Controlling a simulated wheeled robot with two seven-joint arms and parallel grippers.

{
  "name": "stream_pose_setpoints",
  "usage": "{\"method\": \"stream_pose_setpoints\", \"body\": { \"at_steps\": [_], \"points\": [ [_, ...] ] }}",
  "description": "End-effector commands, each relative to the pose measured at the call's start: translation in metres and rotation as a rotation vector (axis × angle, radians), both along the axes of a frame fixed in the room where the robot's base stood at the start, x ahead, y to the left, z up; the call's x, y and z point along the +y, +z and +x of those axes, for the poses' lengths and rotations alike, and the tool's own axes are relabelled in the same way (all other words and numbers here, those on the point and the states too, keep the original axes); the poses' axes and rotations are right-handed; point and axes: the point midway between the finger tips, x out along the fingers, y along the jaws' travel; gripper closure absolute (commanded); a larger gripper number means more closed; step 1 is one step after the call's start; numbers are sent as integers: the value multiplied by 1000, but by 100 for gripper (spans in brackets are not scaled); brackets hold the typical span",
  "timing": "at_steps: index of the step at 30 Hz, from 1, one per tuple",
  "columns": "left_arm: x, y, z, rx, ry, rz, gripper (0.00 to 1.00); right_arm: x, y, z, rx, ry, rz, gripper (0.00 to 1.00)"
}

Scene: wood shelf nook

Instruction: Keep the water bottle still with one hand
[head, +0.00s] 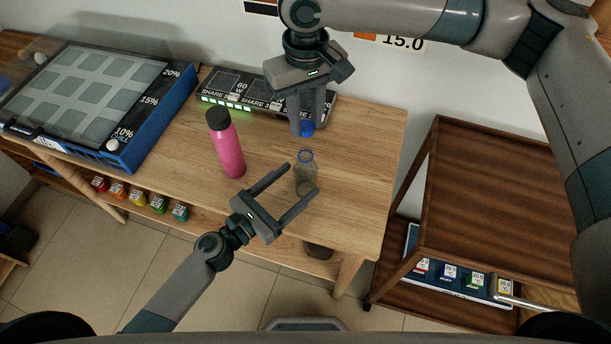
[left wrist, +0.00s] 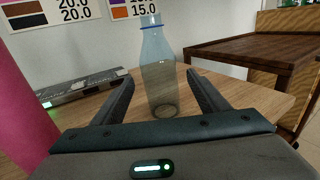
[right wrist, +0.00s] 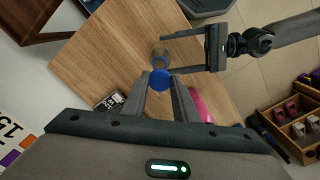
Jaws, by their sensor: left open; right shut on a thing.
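A clear water bottle (head: 305,174) stands upright on the wooden table with its neck open and a blue ring at the top. It also shows in the left wrist view (left wrist: 159,78). My left gripper (head: 302,179) is open, its fingers to either side of the bottle; I cannot tell whether they touch it. My right gripper (head: 308,131) is shut on a blue cap (right wrist: 160,79), held apart from and above the bottle. The bottle's mouth (right wrist: 161,54) shows just beyond the cap in the right wrist view.
A pink bottle with a black lid (head: 226,148) stands left of the water bottle. A black power strip (head: 240,100) with green lights lies behind it, and a blue-sided panel (head: 150,118) at the left. A brown wooden cart (head: 500,190) stands to the right.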

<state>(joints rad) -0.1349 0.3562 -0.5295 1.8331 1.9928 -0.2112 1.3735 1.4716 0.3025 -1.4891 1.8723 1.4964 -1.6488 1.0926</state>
Motion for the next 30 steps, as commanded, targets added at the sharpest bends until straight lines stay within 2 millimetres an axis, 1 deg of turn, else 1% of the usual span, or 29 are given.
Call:
{"method": "stream_pose_setpoints", "body": {
  "at_steps": [1, 3, 9, 14, 22, 23, 24, 26, 27, 30],
  "points": [
    [-5, 0, 7, -1, 0, 0, 32, 0, 0, 0, 0, 0, 0, 94],
    [-12, 1, 13, -1, -1, 0, 32, 0, 0, 0, 0, 0, 0, 94],
    [-26, 0, 26, 0, 0, -1, 32, 0, 0, 0, 0, 0, 0, 94],
    [-30, 0, 30, 1, 0, 0, 32, 0, 0, 0, 0, 0, 0, 94],
    [-30, 0, 30, 1, 1, 0, 32, 0, 0, 0, 0, 0, 0, 94],
    [-30, 0, 30, 1, 1, 0, 39, 0, 0, 0, 0, 0, 0, 94],
    [-30, 0, 30, 1, 1, 0, 49, 0, 0, 0, 0, 0, 0, 94],
    [-30, 0, 30, 1, 1, 0, 63, 0, 0, 0, 0, 0, 0, 94],
    [-30, 0, 30, 1, 1, 0, 73, 0, 0, 0, 0, 0, 0, 94],
    [-30, 0, 30, 1, 1, 0, 95, 0, 0, 0, 0, 0, 0, 94]
  ]
}}
